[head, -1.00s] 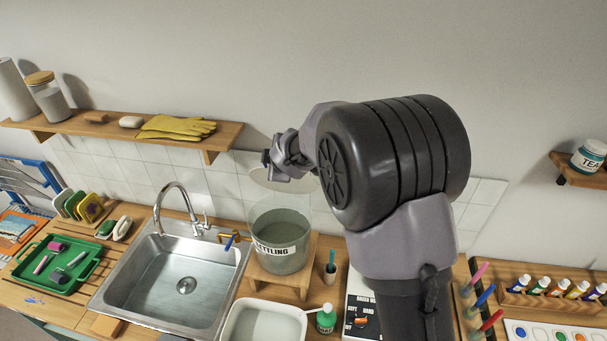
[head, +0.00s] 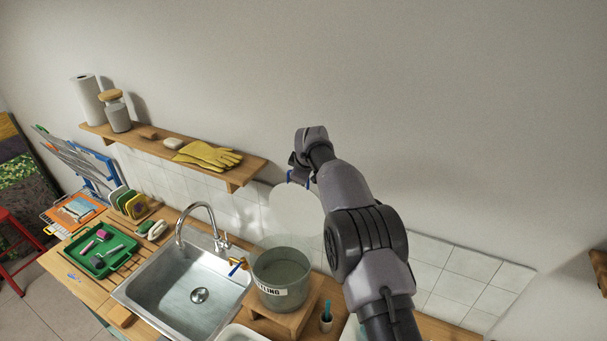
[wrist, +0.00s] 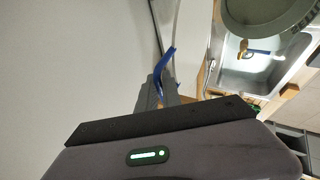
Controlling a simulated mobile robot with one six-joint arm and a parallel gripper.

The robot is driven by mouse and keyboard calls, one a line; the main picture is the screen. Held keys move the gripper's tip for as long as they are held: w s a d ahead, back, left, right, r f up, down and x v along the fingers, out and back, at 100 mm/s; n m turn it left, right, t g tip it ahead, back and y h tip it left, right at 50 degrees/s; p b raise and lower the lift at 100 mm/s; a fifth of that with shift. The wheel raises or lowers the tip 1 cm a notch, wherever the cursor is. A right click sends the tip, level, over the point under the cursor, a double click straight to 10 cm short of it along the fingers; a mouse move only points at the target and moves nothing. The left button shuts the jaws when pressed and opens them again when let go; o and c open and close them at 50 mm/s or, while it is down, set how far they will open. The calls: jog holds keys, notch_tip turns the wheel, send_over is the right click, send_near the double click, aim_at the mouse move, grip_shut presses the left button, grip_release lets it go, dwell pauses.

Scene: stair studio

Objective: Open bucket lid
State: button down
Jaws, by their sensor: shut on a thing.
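The grey bucket (head: 283,286) with a white label stands on a small wooden stand right of the sink. Its mouth is uncovered and its inside shows. The pale round lid (head: 296,212) is tilted up steeply above the bucket's back side. My gripper (head: 298,181) is shut on the lid's upper edge, with blue parts at its tips; part of the lid's right side is behind my arm. Whether the lid's lower edge touches the bucket is unclear. In the wrist view the bucket (wrist: 262,38) shows at top right, and a blue strip lies by the fingers.
The sink (head: 190,287) with its curved faucet (head: 196,215) is left of the bucket. A wall shelf (head: 150,151) with yellow gloves (head: 207,156) hangs left of my gripper. A small brush cup (head: 326,317) stands right of the stand. The wall above is bare.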

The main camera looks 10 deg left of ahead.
jog(key=shift+a+r, duration=0.15)
jog(key=shift+r, duration=0.05)
jog(key=c, duration=1.6)
grip_release()
jog(key=shift+a, duration=0.1)
jog(key=shift+o, duration=0.4)
jog(key=shift+s+a+f, duration=0.1)
jog(key=shift+a, duration=0.1)
jog(key=shift+d, duration=0.15)
jog(key=shift+d, duration=0.1)
jog(key=b+v, duration=0.5)
jog(key=v, duration=1.2)
jog(key=shift+b, duration=0.4)
